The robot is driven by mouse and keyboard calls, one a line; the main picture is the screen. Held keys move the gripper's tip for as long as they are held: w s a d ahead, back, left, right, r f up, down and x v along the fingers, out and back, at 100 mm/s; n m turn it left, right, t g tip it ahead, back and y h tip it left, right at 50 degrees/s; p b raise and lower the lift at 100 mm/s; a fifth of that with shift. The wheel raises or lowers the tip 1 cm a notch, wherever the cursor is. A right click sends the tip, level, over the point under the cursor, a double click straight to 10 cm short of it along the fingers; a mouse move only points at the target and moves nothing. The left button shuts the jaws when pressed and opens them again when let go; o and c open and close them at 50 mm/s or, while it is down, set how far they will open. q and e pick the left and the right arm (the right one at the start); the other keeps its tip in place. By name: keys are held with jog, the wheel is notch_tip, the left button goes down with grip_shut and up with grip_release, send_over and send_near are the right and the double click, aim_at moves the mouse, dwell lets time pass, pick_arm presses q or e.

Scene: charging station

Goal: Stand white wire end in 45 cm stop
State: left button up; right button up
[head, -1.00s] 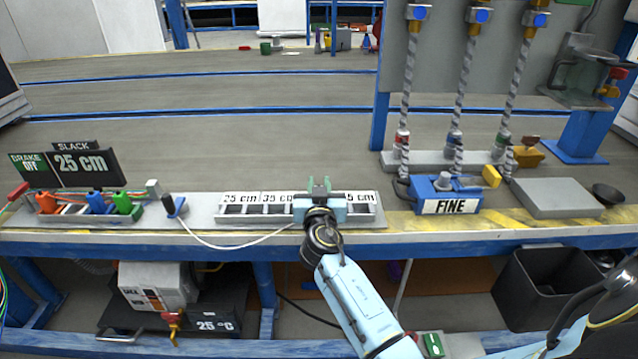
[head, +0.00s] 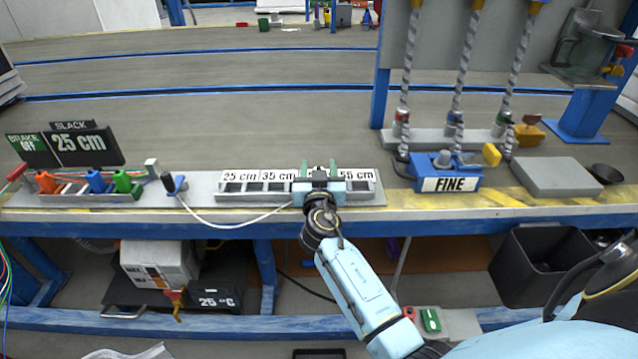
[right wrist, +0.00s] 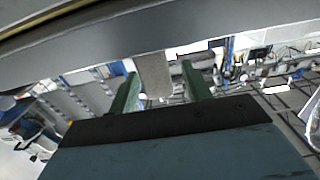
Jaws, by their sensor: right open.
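A rack of stops (head: 228,197) stands on the bench's front strip, with labels 25 cm, 35 cm and 55 cm showing. My right gripper (head: 320,168) is over the rack between the 35 cm and 55 cm labels and hides the stop there, including any 45 cm label. Its green fingers are spread apart. The white wire (head: 235,224) runs from the black-topped blue holder at left, sags, and passes to the gripper's left side; its end is hidden. In the right wrist view, a grey piece (right wrist: 153,75) shows between the open fingers; I cannot tell what it is. My left gripper is not in view.
A holder with orange, blue and green connectors (head: 95,182) stands left, before a 25 cm slack sign (head: 82,147). Right of the rack are a blue FINE box (head: 445,172), a grey block (head: 556,177) and hanging twisted cables (head: 461,80). The bench behind the rack is clear.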

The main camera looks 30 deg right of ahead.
jog(key=v, duration=1.2)
jog(key=shift+s+a+p, duration=0.15)
jog(key=shift+s+p, duration=0.05)
jog(key=shift+p, duration=0.2)
